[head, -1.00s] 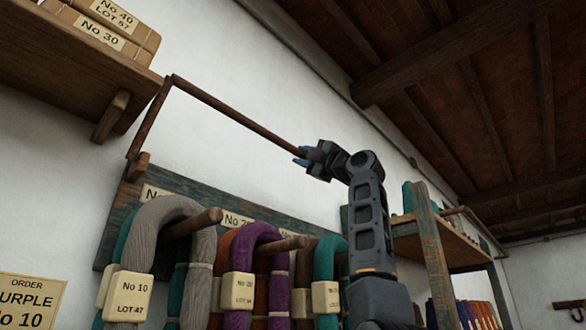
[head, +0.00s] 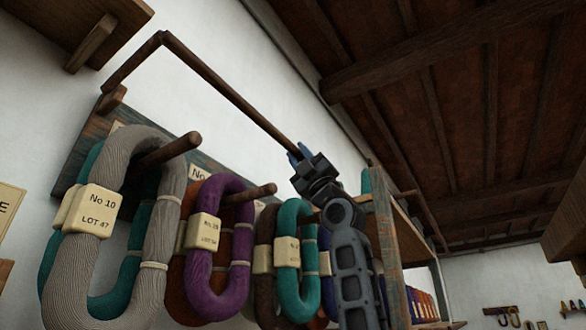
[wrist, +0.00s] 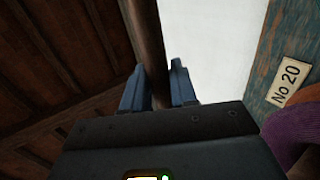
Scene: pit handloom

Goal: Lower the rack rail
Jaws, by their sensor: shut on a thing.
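The rack rail (head: 222,84) is a long thin brown wooden bar above the yarn rack. A side arm (head: 132,64) joins its far end to a small wooden bracket (head: 112,98) on the rack's back board. The rail stands up and out from the wall, above the pegs. My gripper (head: 299,152) is shut on the rail near its near end. In the wrist view the blue fingers (wrist: 160,88) stand on both sides of the rail (wrist: 147,45). The rail's end at my gripper is partly hidden.
Grey (head: 161,240), purple (head: 198,265) and teal (head: 292,280) skeins with tags hang on wooden pegs (head: 172,150) below the rail. A wall shelf (head: 62,22) is at upper left. A shelf unit (head: 388,245) stands right of my arm.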

